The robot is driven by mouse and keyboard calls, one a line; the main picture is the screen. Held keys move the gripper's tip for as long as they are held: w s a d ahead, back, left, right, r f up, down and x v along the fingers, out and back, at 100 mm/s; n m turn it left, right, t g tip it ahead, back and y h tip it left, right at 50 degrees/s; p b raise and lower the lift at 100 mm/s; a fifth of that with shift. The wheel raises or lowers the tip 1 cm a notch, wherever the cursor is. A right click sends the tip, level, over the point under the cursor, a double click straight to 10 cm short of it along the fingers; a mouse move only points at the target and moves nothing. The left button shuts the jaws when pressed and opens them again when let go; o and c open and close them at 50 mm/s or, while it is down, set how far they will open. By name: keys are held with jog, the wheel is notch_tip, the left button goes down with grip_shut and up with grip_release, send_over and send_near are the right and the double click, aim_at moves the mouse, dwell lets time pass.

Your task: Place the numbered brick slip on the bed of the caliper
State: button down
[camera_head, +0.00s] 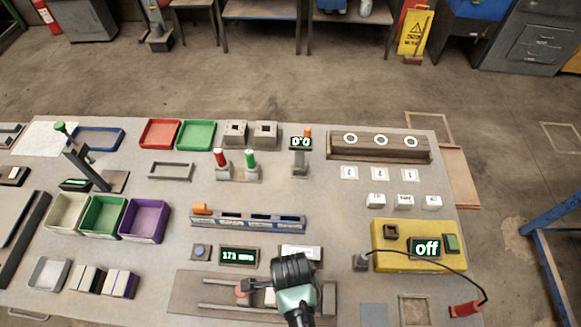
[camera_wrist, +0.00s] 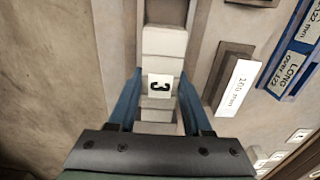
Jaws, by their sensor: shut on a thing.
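The numbered brick slip (camera_wrist: 160,45) is pale, with a black 3 on a white label, and lies lengthwise between my fingers in the wrist view. My gripper (camera_wrist: 160,88) is shut on it, one blue finger at each long side. In the head view my gripper (camera_head: 292,300) is over the right part of the caliper bed (camera_head: 200,290), a brown plate with two rails. A pale end of the slip (camera_head: 264,298) shows left of my gripper, between the rails and beside an orange-topped block (camera_head: 243,288). I cannot tell whether the slip touches the bed.
A display reading 171 mm (camera_head: 238,256) stands behind the caliper, with a 100 mm card (camera_wrist: 236,88) to its right. A blue-labelled rack (camera_head: 248,221) lies farther back. A yellow box marked off (camera_head: 390,262) and its cable are on the right. Coloured bins (camera_head: 145,220) stand left.

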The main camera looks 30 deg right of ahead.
jog(key=shift+f, duration=0.2)
jog(key=shift+f, duration=0.2)
jog(key=shift+c, duration=1.7)
grip_release()
jog(key=shift+r, duration=0.15)
notch_tip(320, 180, up, 12)
jog(key=shift+w+r, duration=0.1)
